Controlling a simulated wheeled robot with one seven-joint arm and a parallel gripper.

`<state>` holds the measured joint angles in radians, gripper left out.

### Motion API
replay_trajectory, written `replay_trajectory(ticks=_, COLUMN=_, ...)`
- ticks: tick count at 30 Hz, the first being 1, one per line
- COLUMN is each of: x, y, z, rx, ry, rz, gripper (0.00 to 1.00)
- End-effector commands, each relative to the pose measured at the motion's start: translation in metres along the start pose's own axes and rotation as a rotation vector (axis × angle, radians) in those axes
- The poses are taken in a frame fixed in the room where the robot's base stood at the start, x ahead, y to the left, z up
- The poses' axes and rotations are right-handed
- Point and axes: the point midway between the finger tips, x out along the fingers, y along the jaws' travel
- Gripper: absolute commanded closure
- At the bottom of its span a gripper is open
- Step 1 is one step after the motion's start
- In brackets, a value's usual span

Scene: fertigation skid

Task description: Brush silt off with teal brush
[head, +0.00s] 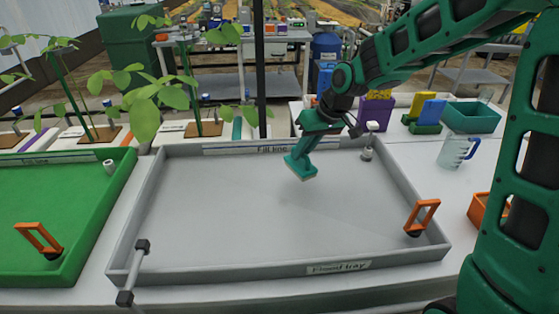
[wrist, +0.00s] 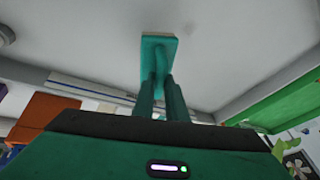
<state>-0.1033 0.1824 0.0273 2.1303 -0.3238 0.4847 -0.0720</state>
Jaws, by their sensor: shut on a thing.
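The teal brush (head: 300,165) is held over the back middle of the grey flood tray (head: 220,240). Its pale bristle edge points down toward the tray floor; I cannot tell whether it touches. My gripper (head: 316,128) is shut on the brush. In the wrist view my two fingers (wrist: 163,98) close on the brush (wrist: 158,55), whose flat head lies beyond the fingertips. The tray floor looks plain grey, and I cannot make out distinct silt on it. A "Fill line" strip (head: 235,149) runs along the tray's back wall.
An orange handle (head: 421,216) stands in the tray's right front corner, and a white-topped fitting (head: 368,150) in its back right. A grey pipe (head: 134,272) crosses the front left rim. A green tray (head: 75,215) lies left. A clear jug (head: 455,152) stands right. Plants overhang the back left.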

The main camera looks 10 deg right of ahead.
Motion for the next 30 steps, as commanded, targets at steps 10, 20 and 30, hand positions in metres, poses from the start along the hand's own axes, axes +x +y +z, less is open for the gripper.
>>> replay_trajectory(ticks=10, x=-0.002, y=-0.083, z=0.02, rx=-0.298, ry=-0.049, rz=-0.117, gripper=1.0)
replay_trajectory(ticks=20, x=0.014, y=-0.082, z=0.027, rx=-0.308, ry=-0.051, rz=-0.122, gripper=1.0)
replay_trajectory(ticks=30, x=0.042, y=-0.075, z=0.038, rx=-0.307, ry=-0.052, rz=-0.122, gripper=1.0)
